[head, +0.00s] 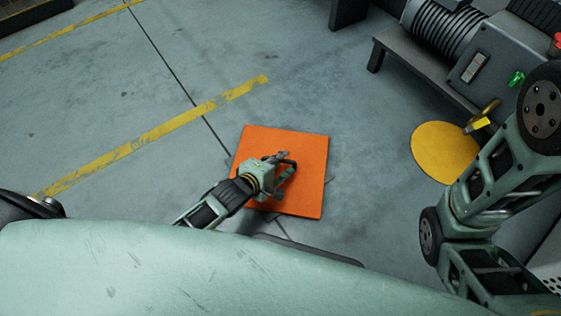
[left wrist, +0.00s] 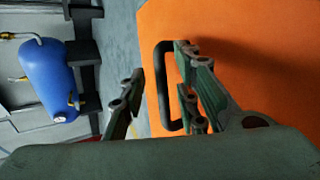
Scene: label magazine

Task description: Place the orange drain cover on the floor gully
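The orange drain cover (head: 306,150) is a flat square plate in the middle of the head view, at floor level or close to it. It has a black loop handle (left wrist: 161,85) on top, partly hidden by my gripper in the head view. My left gripper (head: 285,172) is over the cover at the handle. In the left wrist view its fingers are spread, with one bar of the handle in the gap between them; the right finger overlaps the loop. Whether a finger touches the handle I cannot tell. The floor gully is not visible.
A yellow disc (head: 443,152) lies on the floor to the right, below a grey machine (head: 480,72) on a bench. A blue tank (left wrist: 47,78) shows in the left wrist view. A yellow line (head: 165,129) crosses the floor, which is clear on the left.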

